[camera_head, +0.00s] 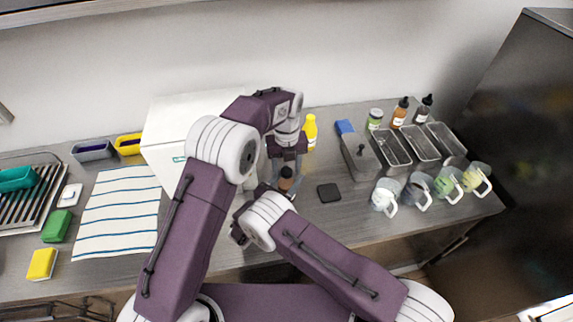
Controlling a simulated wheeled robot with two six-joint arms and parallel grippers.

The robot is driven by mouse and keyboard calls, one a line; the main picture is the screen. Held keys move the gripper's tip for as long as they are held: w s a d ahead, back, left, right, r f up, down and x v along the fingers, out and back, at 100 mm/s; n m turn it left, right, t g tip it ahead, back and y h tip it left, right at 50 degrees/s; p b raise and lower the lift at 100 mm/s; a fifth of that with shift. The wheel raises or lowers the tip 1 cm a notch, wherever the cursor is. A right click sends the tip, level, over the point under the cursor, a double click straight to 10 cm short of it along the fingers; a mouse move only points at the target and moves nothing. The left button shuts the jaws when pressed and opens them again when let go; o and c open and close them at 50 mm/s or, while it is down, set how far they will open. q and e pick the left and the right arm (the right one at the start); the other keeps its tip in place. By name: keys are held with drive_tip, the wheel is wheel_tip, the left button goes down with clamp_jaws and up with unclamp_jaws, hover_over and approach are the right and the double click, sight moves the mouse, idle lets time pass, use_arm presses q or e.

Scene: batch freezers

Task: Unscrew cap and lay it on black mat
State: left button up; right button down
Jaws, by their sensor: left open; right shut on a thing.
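A small dark bottle (286,179) with a brownish upper part stands near the middle of the counter, partly hidden by my arms. Its cap cannot be told apart clearly. My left gripper (287,164) points down just above the bottle and is open. My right gripper (272,191) is low beside the bottle, largely hidden behind its own wrist; it is shut, apparently on the bottle. The black mat (329,193) is a small square lying flat and bare to the right of the bottle.
A white box (170,135) stands behind my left arm. A yellow bottle (310,131) is at the back. Metal containers (360,160), sauce bottles (400,112) and several pitchers (418,190) fill the right. A striped towel (118,215) lies left. The counter around the mat is clear.

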use_arm(q)
clamp_jaws()
drive_tip(key=n, duration=0.7)
drive_tip(key=shift+n, duration=0.3)
drive_tip(key=n, duration=0.3)
drive_tip(key=shift+n, duration=0.3)
drive_tip(key=n, duration=0.6)
drive_tip(key=shift+r, duration=0.1)
drive_tip(key=n, duration=3.7)
drive_tip(key=shift+r, duration=0.1)
